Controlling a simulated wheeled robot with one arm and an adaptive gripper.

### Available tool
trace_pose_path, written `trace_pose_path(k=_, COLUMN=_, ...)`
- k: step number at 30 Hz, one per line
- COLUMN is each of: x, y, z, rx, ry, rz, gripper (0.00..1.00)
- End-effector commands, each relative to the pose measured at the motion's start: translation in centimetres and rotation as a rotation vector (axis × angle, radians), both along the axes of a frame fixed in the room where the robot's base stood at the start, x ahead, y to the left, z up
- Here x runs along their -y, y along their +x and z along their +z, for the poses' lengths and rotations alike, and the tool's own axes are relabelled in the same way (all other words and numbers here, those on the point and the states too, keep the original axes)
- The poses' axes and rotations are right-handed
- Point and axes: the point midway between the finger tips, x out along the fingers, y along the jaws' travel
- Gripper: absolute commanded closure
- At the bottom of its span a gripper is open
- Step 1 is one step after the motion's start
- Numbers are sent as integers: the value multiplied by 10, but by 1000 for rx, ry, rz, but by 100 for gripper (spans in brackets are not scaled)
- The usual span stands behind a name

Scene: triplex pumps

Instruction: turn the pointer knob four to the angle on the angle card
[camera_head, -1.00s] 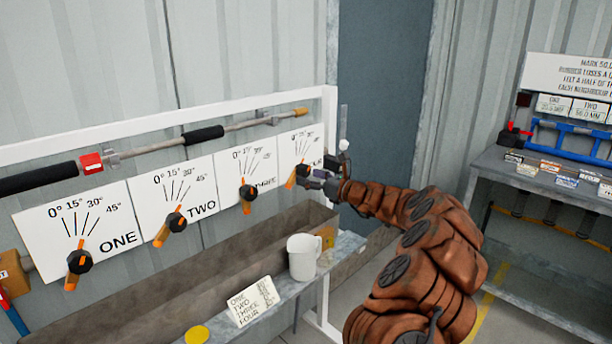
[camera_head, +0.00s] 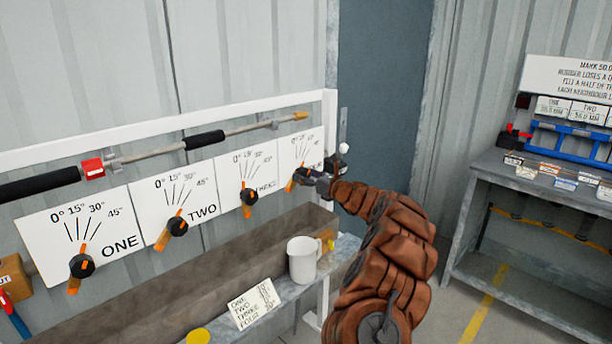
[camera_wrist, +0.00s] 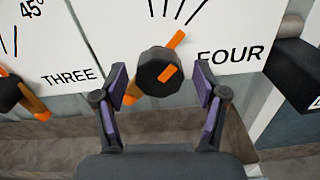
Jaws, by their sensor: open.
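Pointer knob four, black with an orange bar, sits on the white FOUR dial plate (camera_head: 297,150). In the wrist view knob four (camera_wrist: 150,72) is central, and its bar runs from lower left to upper right, below the dial's lines. My gripper (camera_wrist: 162,71) is open, with one finger on each side of the knob and gaps visible; contact is not seen. In the head view my gripper (camera_head: 312,176) partly covers the knob. The angle card (camera_head: 254,303) leans on the shelf, listing ONE to FOUR; its angles are too small to read surely.
Knobs one (camera_head: 81,266), two (camera_head: 177,226) and three (camera_head: 249,196) stand in a row to the left. A white mug (camera_head: 302,260) stands on the shelf below. A dark block (camera_wrist: 293,65) is right of the FOUR plate.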

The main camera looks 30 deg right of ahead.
Motion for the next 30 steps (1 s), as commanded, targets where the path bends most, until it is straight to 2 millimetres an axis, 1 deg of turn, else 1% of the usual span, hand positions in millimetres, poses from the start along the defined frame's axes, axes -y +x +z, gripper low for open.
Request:
trace_pose_path(k=3, x=-1, y=3, z=-1, rx=-1, ry=1, rz=0, gripper=28)
trace_pose_path(k=11, x=-1, y=3, z=-1, rx=0, ry=1, rz=0, gripper=28)
trace_pose_path(k=30, x=-1, y=3, z=0, rx=0, ry=1, rz=0, gripper=95)
